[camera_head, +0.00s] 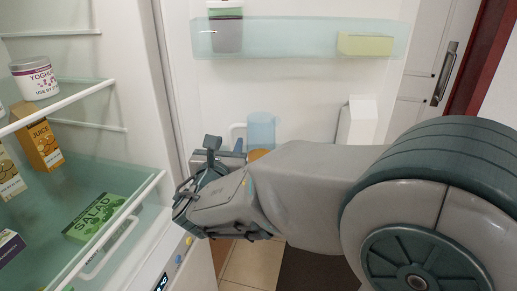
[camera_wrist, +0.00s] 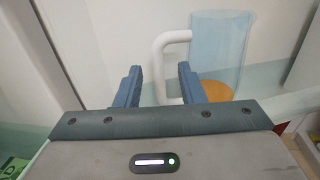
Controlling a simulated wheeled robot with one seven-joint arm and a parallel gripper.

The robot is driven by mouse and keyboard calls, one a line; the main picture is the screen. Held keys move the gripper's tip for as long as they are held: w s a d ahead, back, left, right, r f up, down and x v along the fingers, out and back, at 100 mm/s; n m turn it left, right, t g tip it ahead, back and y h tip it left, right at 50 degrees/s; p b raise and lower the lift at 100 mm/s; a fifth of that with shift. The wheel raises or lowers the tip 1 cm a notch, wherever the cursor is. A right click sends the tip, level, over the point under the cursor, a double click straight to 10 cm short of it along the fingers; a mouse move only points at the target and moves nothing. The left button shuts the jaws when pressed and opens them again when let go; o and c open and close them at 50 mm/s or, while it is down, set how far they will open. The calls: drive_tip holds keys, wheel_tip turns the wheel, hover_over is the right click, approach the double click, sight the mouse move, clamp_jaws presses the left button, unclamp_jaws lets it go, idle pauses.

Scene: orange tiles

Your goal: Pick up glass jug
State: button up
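The glass jug (camera_head: 261,131) is pale blue and see-through, with orange-brown contents at its bottom and a white handle on its left. It stands upright on the fridge door, its lower part partly hidden by my arm. In the wrist view the jug (camera_wrist: 218,50) is at upper right. My gripper (camera_wrist: 160,84) is open there, its two blue fingers apart. The handle (camera_wrist: 159,62) shows in line with the gap between the fingertips; I cannot tell how deep it sits between them. In the head view my gripper (camera_head: 225,157) is left of and below the jug.
Fridge shelves at left hold a yoghurt tub (camera_head: 35,78), a juice carton (camera_head: 38,138) and a salad box (camera_head: 95,215). A white carton (camera_head: 358,122) stands right of the jug. A door shelf (camera_head: 290,38) hangs above it, with open space between.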

sight(229, 129)
drive_tip(key=x, duration=0.4)
drive_tip(key=shift+w+a, duration=0.1)
drive_tip(key=shift+w, duration=0.15)
clamp_jaws()
drive_tip(key=shift+r, duration=0.1)
drive_tip(key=shift+r, duration=0.1)
drive_tip(key=shift+r+p, duration=0.3)
drive_tip(key=shift+r, duration=1.65)
drive_tip(key=shift+s+d+r, duration=0.3)
drive_tip(key=shift+d+r, duration=0.85)
drive_tip(key=shift+d, duration=0.75)
drive_tip(key=shift+s+d+r, duration=0.35)
drive_tip(key=shift+d+r, duration=0.75)
drive_tip(key=shift+d, duration=0.8)
drive_tip(key=shift+s+d+r, duration=0.3)
drive_tip(key=shift+d+r, duration=0.85)
drive_tip(key=shift+d, duration=0.75)
